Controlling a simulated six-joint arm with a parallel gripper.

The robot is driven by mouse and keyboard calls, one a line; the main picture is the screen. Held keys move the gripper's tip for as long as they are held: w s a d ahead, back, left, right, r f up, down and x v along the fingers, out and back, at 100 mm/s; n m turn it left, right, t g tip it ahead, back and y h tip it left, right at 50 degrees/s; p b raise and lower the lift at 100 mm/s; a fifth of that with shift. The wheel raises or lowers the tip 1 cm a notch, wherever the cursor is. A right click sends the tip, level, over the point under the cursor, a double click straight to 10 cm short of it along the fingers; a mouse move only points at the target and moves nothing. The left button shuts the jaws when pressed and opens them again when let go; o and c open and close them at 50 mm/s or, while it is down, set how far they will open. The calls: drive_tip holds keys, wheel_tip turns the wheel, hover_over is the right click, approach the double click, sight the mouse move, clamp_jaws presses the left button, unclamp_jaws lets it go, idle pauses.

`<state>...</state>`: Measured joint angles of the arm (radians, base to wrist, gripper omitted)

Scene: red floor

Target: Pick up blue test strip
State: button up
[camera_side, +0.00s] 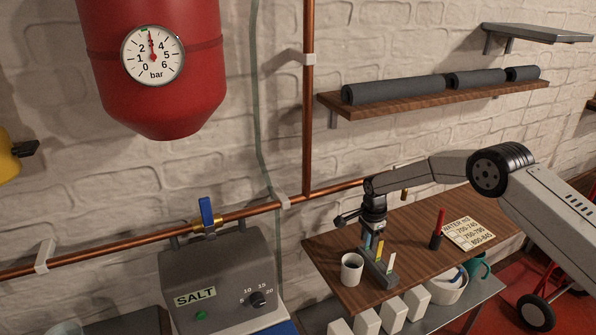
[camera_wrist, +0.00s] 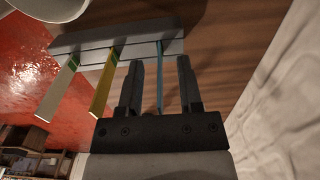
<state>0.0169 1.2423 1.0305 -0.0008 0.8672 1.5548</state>
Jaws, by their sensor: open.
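The blue test strip (camera_wrist: 160,75) stands in a slot of the grey holder (camera_wrist: 70,42) on the wooden shelf. My gripper (camera_wrist: 161,72) is open, and in the wrist view the blue strip lies between its two fingers. I cannot tell whether either finger touches it. In the side view my gripper (camera_side: 371,222) is above the holder (camera_side: 378,272), with the blue strip (camera_side: 367,241) just below it. A yellow strip (camera_wrist: 104,84) and a white strip (camera_wrist: 58,88) stand in the same holder, to the left of the blue one in the wrist view.
A white cup (camera_side: 351,270) with dark contents stands left of the holder. A red and black marker (camera_side: 438,230) and a note card (camera_side: 468,232) are to the right on the wooden shelf (camera_side: 420,258). A copper pipe (camera_side: 345,188) runs along the brick wall behind.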

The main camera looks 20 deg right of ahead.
clamp_jaws()
drive_tip(key=shift+r, duration=0.15)
drive_tip(key=shift+r, duration=4.9)
drive_tip(key=s+a+r+n, duration=0.1)
drive_tip(key=a+n, duration=0.3)
drive_tip(key=n, duration=0.5)
drive_tip(key=s+a+r+n, duration=0.1)
drive_tip(key=s+a+n, duration=0.3)
drive_tip(key=n, duration=0.5)
drive_tip(key=shift+a, duration=0.3)
